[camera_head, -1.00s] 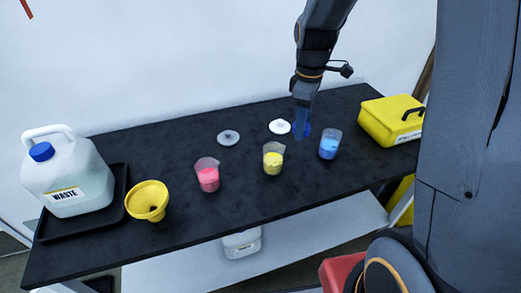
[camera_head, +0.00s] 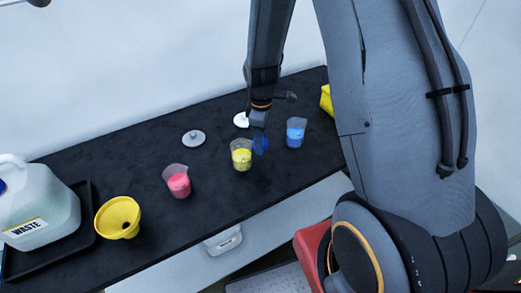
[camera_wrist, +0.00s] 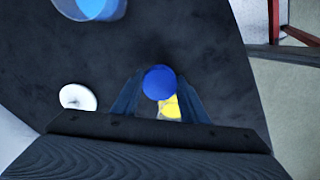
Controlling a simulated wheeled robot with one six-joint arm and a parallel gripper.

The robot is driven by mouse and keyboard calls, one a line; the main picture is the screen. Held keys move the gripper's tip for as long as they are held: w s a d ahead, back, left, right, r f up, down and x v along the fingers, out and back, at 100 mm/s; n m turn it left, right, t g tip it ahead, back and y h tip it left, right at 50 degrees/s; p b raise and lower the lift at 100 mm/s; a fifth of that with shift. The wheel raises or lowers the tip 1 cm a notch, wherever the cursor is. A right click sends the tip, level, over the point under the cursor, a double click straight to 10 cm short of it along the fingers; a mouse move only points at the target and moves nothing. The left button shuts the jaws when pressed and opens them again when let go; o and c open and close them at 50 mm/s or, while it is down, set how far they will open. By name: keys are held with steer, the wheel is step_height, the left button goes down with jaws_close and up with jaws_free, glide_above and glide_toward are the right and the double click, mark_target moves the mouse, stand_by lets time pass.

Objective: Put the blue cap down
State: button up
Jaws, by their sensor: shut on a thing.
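The blue cap (camera_head: 262,145) is held by my gripper (camera_head: 259,133) just right of the beaker of yellow contents (camera_head: 241,155). In the wrist view the cap (camera_wrist: 159,82) is a round blue disc between the two fingers (camera_wrist: 157,95), which are shut on it. Part of the yellow beaker (camera_wrist: 170,107) shows behind the cap there. The cap looks to be over the black table; its height above the top is hard to tell.
A blue-filled beaker (camera_head: 296,133) stands right of my gripper, a pink-filled one (camera_head: 177,181) farther left. A yellow funnel (camera_head: 118,217) and waste jug (camera_head: 38,205) are at left. Bare table lies in front.

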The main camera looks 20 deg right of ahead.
mark_target(261, 159)
steer(key=shift+f+p, duration=0.7)
steer(key=shift+f, duration=2.15)
